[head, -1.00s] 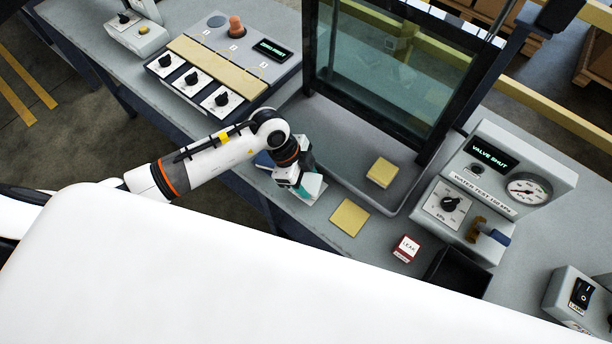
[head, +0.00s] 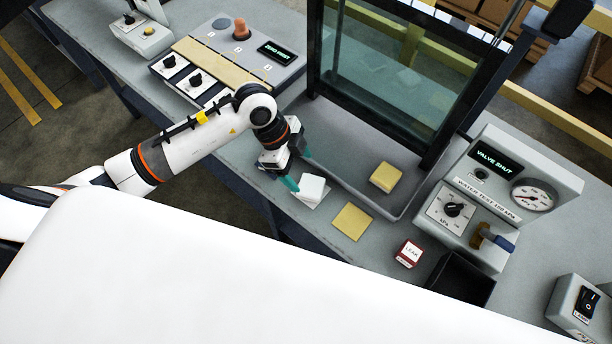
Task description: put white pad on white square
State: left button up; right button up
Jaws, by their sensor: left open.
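The white pad (head: 313,187) lies at the front of the bench, on or over the thin white square (head: 308,204). Only the near edges of the square show, and I cannot tell how well the two line up. My left gripper (head: 299,170) is open, its teal fingertips apart, just left of the pad and pointing towards it. It looks empty. I cannot tell whether a fingertip touches the pad. My right gripper is not in view.
A yellow square (head: 352,221) lies right of the white pad. A yellow pad (head: 386,177) lies on the grey tray (head: 345,160) before a raised glass screen (head: 395,85). A red-and-white LEAK block (head: 409,253) and a dark open bin (head: 461,279) are further right.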

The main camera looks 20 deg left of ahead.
pick_arm(q)
jog(key=v, duration=0.5)
jog(key=shift+r, duration=0.1)
